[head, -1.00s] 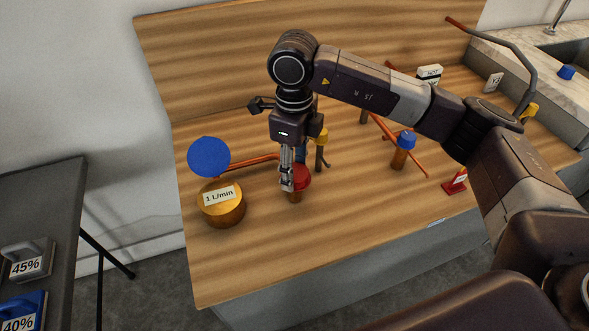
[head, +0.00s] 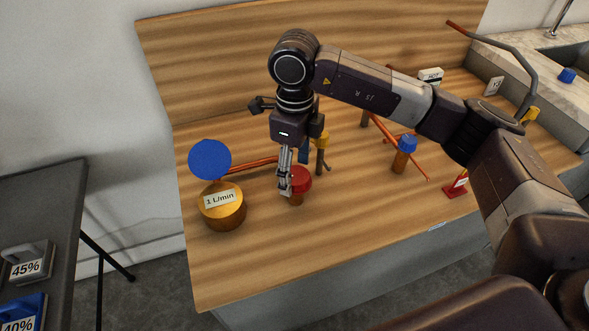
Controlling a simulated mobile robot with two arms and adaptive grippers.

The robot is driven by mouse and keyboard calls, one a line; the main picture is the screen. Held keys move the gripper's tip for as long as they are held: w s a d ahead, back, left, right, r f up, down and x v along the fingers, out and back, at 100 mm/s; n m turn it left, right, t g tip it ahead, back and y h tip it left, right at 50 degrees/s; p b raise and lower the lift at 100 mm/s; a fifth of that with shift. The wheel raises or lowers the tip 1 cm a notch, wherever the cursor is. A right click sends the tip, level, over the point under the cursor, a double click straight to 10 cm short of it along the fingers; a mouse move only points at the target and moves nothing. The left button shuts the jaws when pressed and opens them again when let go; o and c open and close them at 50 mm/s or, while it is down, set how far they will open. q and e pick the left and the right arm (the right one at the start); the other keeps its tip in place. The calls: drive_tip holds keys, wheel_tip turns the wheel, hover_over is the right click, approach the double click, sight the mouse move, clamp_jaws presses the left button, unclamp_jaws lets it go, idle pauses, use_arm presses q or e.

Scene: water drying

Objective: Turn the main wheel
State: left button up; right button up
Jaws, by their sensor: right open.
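A red round wheel (head: 300,180) tops a short brass-coloured post on the wooden bench. My right gripper (head: 285,189) points down at the wheel's left edge, its fingers open and partly covering that edge. I cannot tell whether the fingers touch the wheel. A blue disc (head: 210,159) stands on the copper pipe to the left, behind a brass drum labelled "1 L/min" (head: 222,207). My left gripper is not in view.
Copper pipes (head: 253,163) run across the wooden bench (head: 270,250). A red stand with a label (head: 457,186) is at right. A sink counter (head: 550,75) lies at the far right; a dark table with labelled blocks (head: 32,262) is at left. The bench front is clear.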

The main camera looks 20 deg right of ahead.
sight(295, 174)
wheel_tip(295, 174, up, 12)
drive_tip(key=shift+f, duration=0.2)
